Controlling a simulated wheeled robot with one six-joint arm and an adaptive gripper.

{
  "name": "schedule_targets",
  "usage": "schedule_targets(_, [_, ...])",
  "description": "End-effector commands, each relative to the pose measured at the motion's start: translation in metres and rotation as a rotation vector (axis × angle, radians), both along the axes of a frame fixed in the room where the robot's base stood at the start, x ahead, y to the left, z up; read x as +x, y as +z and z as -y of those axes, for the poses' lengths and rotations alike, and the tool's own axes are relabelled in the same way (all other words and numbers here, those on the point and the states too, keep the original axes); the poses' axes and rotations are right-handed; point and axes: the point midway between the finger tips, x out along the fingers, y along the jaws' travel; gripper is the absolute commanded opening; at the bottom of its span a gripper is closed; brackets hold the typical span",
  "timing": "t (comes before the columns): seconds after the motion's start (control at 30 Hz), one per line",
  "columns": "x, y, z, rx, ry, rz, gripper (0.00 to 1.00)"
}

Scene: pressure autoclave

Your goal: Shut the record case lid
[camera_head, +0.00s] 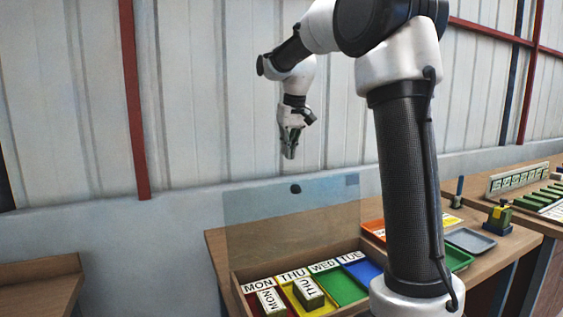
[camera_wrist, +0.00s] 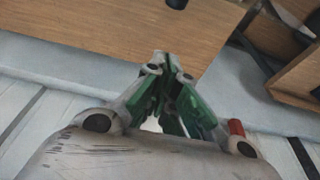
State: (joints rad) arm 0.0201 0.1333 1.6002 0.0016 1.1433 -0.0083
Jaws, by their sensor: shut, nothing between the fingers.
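The record case (camera_head: 239,292) is a wooden box on the table, with coloured compartments marked MON, THU, WED and TUE. Its clear lid (camera_head: 258,225) stands raised, with a round black knob (camera_head: 295,189) near its top edge. A dark round thing at the top edge of the wrist view (camera_wrist: 177,3) may be this knob. My gripper (camera_head: 290,155) is shut and empty, pointing down, and appears above the lid in the head view. Its closed green fingers (camera_wrist: 165,58) also show in the wrist view. Its depth relative to the lid is unclear.
A MON block (camera_head: 271,302) and a THU block (camera_head: 308,292) lie in the case. Orange (camera_head: 373,229) and grey (camera_head: 470,240) trays and a stamp-like object (camera_head: 500,217) are to the right. A corrugated wall (camera_head: 215,110) stands behind. My arm hides part of the table.

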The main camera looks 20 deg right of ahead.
Motion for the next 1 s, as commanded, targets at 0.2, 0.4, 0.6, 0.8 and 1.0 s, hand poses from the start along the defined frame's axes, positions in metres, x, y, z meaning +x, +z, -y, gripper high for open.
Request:
schedule_targets(0.2, [0.010,-0.041,0.000,0.000,0.000,-0.004,0.00])
schedule_targets(0.4, [0.021,-0.082,0.000,0.000,0.000,-0.003,0.00])
schedule_targets(0.6, [-0.003,-0.083,0.000,0.000,0.000,0.002,0.00])
schedule_targets(0.8, [-0.016,-0.083,0.000,0.000,0.000,0.002,0.00])
schedule_targets(1.0, [-0.017,-0.083,0.000,0.000,0.000,0.001,0.00])
